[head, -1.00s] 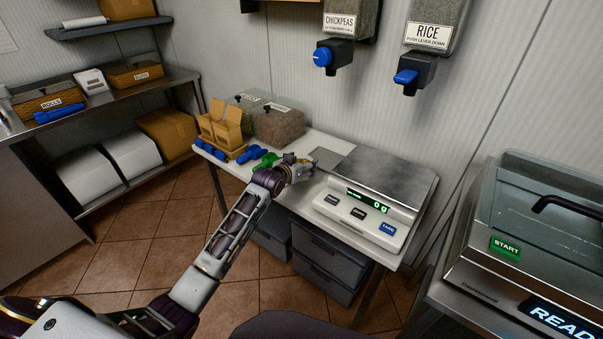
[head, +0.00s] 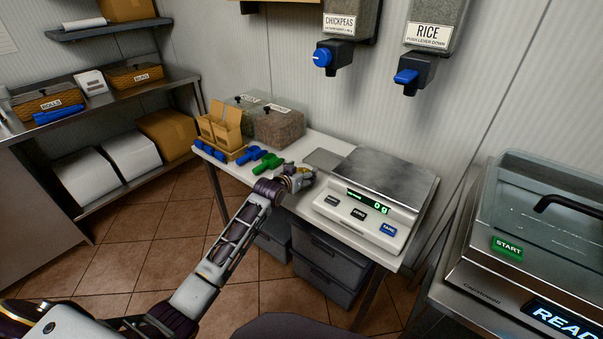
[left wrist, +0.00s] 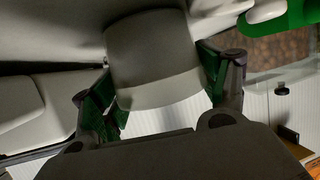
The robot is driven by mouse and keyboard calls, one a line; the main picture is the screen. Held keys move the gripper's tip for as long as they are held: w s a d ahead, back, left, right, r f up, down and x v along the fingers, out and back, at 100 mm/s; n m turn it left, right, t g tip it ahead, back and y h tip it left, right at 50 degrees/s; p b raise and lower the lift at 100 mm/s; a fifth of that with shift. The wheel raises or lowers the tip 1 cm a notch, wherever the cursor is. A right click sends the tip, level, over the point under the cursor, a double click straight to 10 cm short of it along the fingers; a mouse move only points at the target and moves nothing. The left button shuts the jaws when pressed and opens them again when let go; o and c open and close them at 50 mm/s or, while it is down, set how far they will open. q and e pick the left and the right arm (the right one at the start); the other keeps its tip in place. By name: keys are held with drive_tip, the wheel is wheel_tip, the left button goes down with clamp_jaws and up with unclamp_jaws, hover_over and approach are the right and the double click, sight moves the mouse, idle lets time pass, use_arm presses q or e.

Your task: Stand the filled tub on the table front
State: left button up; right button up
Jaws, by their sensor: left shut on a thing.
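My left gripper (head: 299,178) is at the front edge of the white table (head: 318,143), left of the scale. In the left wrist view, its green-padded fingers (left wrist: 160,85) are shut on a pale, smooth-sided tub (left wrist: 155,55). The tub's contents do not show. In the head view the gripper largely hides the tub, so I cannot tell whether it touches the table. My right gripper is not in view.
A scale (head: 370,205) reading 0 g stands to the right. Green scoop (head: 267,163), blue scoops (head: 250,155), bins (head: 279,127) and a cardboard box (head: 222,133) fill the table's left part. Dispensers for chickpeas (head: 326,56) and rice (head: 408,74) hang above. A sealing machine (head: 545,235) stands far right.

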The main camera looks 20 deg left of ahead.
use_arm(q)
drive_tip(key=o, duration=1.2)
drive_tip(key=shift+f, duration=0.1)
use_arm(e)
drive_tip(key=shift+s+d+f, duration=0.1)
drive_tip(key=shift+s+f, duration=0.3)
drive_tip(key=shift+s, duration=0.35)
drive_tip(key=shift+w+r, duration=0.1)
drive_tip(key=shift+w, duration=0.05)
